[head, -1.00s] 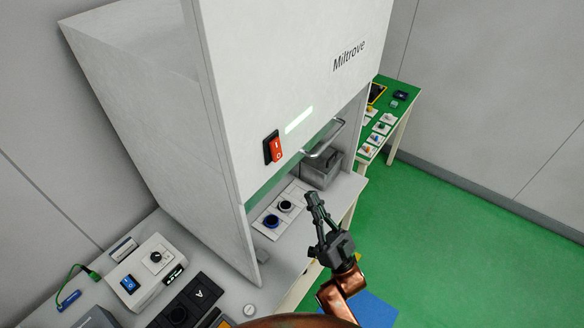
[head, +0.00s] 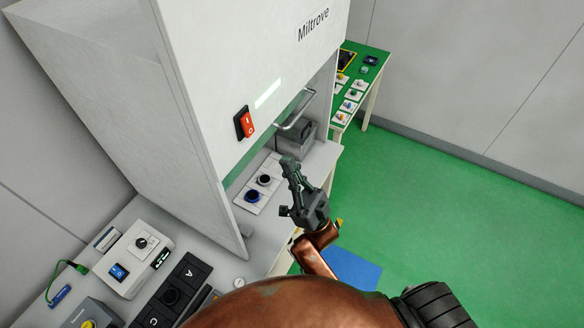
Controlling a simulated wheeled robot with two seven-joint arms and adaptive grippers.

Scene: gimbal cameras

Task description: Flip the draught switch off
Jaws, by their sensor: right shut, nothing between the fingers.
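A red rocker switch (head: 245,122) marked I and O sits in a black frame on the front of a tall white cabinet (head: 200,60) labelled Miltrove. A lit strip (head: 267,93) is just above and to the right of the switch. My right gripper (head: 289,162) is shut and empty, pointing up, below and to the right of the switch and clear of it. My copper-coloured right arm comes in from the bottom. My left gripper is out of view.
A metal bar handle (head: 297,112) juts from the cabinet's lower edge. Under it are a panel with two dark knobs (head: 253,194) and a grey box (head: 296,140). A device with a blue switch (head: 118,272) is at lower left.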

